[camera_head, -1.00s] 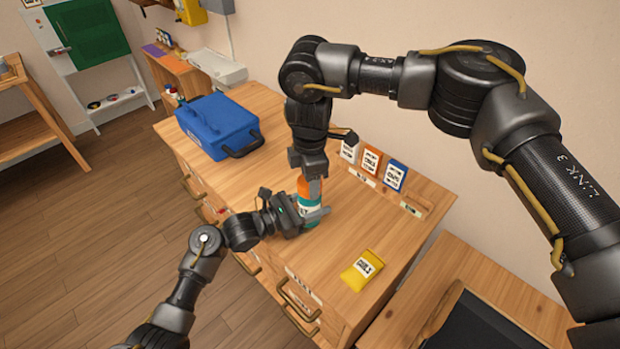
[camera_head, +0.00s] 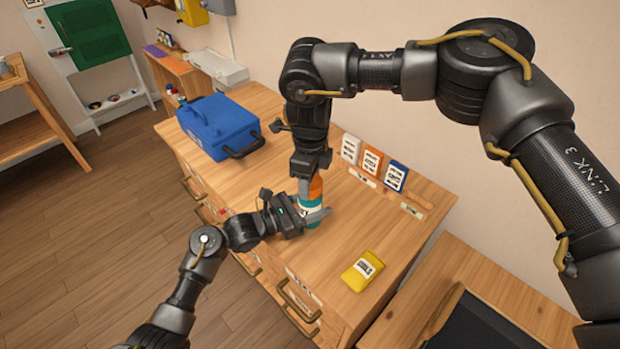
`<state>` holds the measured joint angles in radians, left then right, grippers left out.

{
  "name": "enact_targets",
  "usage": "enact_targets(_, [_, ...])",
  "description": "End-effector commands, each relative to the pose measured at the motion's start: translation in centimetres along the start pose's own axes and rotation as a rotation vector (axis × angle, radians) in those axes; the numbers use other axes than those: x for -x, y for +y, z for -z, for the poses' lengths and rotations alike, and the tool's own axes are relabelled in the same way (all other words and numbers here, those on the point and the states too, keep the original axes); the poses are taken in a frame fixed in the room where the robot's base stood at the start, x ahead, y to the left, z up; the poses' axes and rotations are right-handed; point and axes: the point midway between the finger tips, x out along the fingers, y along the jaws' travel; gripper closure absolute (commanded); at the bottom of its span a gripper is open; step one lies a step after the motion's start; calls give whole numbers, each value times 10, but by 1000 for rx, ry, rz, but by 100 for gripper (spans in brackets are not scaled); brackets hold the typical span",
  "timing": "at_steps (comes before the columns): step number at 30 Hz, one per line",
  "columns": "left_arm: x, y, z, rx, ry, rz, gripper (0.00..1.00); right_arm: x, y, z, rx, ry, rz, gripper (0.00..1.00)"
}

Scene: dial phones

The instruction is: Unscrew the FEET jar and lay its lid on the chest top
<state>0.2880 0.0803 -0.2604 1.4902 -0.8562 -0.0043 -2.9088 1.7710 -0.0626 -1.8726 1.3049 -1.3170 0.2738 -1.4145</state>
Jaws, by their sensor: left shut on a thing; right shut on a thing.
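The jar (camera_head: 311,204) stands upright on the wooden chest top (camera_head: 262,220). It has a teal and white body and an orange lid (camera_head: 316,187); its label is too small to read. My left gripper (camera_head: 318,214) is shut around the jar body from the left, low over the chest top. My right gripper (camera_head: 312,178) points down from above and is shut on the orange lid. The lid sits on or right at the top of the jar; I cannot tell whether there is a gap. The fingers hide parts of both.
A blue case (camera_head: 218,127) stands on the chest's far left. White, orange and blue cards (camera_head: 372,162) stand along the back edge. A yellow packet (camera_head: 362,271) lies near the right front. The chest top between the jar and the packet is clear.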

Motion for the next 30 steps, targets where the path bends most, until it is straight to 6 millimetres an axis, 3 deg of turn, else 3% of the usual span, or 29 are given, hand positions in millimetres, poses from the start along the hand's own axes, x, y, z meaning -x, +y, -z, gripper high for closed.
enact_targets(5, [1,0,5,7,10,-2,100,-1,1,1,202,4,-4,77])
enact_targets(30, [1,0,5,6,10,-2,100,5,1,0,196,2,-3,77])
